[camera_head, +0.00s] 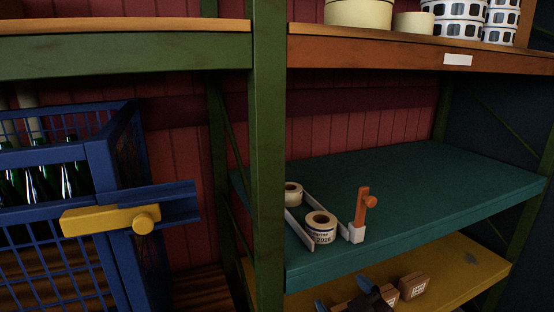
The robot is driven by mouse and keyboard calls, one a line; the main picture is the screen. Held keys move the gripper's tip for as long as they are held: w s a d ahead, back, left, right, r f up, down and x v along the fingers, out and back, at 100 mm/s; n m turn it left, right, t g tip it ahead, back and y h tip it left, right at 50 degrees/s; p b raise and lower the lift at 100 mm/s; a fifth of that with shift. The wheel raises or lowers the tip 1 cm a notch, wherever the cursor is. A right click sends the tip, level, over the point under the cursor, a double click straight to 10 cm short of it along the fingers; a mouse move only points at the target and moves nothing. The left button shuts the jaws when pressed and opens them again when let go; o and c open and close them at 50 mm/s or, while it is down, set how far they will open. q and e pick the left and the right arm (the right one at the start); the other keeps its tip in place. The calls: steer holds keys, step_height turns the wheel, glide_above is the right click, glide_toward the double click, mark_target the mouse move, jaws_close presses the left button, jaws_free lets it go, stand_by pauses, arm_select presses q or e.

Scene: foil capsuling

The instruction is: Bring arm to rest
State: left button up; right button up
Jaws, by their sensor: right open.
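My right gripper (343,296) shows at the bottom edge of the head view, dark with blue fingertips. Most of the right arm is cut off by the frame. My left gripper is not in view.
A blue cage (100,160) with green bottles and a yellow latch (110,219) is at left.

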steer(key=s+d+f+m+h, duration=0.1)
steer(key=s+d+f, duration=0.15)
steer(key=f, duration=0.25)
steer(key=s+d+f+m+g+h+b, duration=0.1)
steer(key=s+d+f+m+h, duration=0.1)
steer(key=d+f, duration=0.3)
steer(key=s+d+f+m+h, duration=0.1)
steer(key=s+d+f, duration=0.15)
steer(key=f, duration=0.35)
steer(key=s+d+f+m+g+h, duration=0.1)
steer(key=s+d+f, duration=0.1)
steer(key=s+f, duration=0.3)
steer(key=s+d+f+m+g+h, duration=0.1)
steer(key=s+d+f+g, duration=0.1)
steer(key=s+f, duration=0.3)
steer(key=shift+s+d+f+b, duration=0.15)
steer(key=shift+s+d+b, duration=0.15)
steer(key=shift+s, duration=0.95)
steer(key=shift+c, duration=0.2)
